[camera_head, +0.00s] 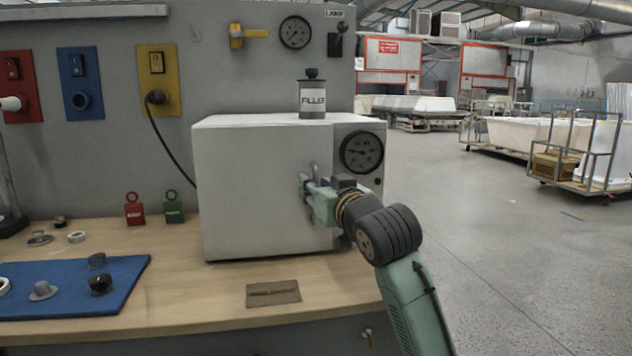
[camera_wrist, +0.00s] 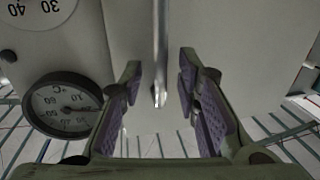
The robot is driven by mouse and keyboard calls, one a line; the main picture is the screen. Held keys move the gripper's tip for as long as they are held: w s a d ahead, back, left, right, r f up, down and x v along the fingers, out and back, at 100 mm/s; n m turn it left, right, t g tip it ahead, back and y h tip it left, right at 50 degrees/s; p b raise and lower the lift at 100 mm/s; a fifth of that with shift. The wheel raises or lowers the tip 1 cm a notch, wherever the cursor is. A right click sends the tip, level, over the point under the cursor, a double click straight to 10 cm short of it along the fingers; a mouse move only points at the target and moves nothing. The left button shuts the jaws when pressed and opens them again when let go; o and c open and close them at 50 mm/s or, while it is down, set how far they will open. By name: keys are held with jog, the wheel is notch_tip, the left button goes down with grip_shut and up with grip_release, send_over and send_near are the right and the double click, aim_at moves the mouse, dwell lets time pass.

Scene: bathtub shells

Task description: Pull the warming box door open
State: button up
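The warming box (camera_head: 260,185) is a white box on the wooden bench, with its door shut at the front as far as I can tell. A dial gauge (camera_head: 362,152) is on its right side panel. A slim upright metal handle (camera_head: 314,170) is at the door's right side, partly hidden by my gripper (camera_head: 310,188). In the wrist view my gripper (camera_wrist: 160,92) is open, with purple-padded fingers on either side of the handle (camera_wrist: 160,50). Gaps show between the handle and both pads. The gauge (camera_wrist: 65,103) shows at left there, upside down.
A canister marked FILLER (camera_head: 313,98) stands on top of the box. A blue mat (camera_head: 70,288) with several small parts lies at the left of the bench (camera_head: 190,285). Red (camera_head: 134,210) and green (camera_head: 173,208) padlocks stand left of the box. Bench space in front of the box is mostly clear.

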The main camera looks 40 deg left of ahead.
jog(key=shift+w+a, duration=0.25)
jog(key=shift+a, duration=0.15)
grip_shut()
dwell(0.7)
